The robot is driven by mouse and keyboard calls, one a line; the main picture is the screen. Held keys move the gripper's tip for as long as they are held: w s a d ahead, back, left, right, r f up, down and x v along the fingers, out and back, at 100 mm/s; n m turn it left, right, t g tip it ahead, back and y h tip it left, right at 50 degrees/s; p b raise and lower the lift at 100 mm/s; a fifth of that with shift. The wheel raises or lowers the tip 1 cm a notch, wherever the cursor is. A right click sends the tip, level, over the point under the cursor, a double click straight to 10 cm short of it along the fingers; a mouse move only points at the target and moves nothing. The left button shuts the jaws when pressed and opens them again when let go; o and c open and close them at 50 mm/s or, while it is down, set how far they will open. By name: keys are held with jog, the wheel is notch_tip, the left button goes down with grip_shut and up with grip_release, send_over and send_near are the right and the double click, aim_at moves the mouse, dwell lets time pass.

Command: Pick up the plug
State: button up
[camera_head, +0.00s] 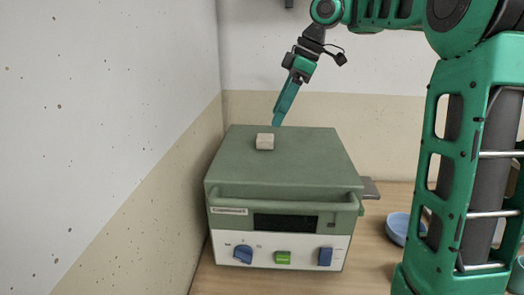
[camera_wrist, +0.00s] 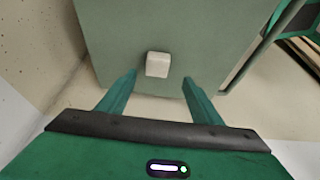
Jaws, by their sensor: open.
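The plug (camera_head: 265,141) looks like a small off-white block. It lies on the flat top of a green box-shaped device (camera_head: 310,165), toward its back left. In the wrist view the plug (camera_wrist: 158,64) shows just beyond my fingertips, about midway between them. My gripper (camera_head: 277,123) is above the back of the device, tilted downward, with its fingertips close to the plug. In the wrist view my gripper (camera_wrist: 159,78) has its two fingers spread wide with nothing between them. I cannot tell the exact height of the fingertips over the device's top.
The device has a front handle (camera_head: 285,204), a dark display and several knobs. It stands on a wooden table (camera_head: 340,275). A speckled wall (camera_head: 110,130) is close on the left, and another wall is behind. A blue bowl (camera_head: 398,228) is at the right, near my arm.

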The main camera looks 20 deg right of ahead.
aim_at(267, 136)
jog(key=shift+x, duration=1.05)
jog(key=shift+w+x, duration=0.15)
jog(key=shift+x, duration=1.35)
jog(key=shift+w+x, duration=0.15)
jog(key=shift+x, duration=1.35)
jog(key=shift+d, duration=0.15)
jog(key=c, duration=1.5)
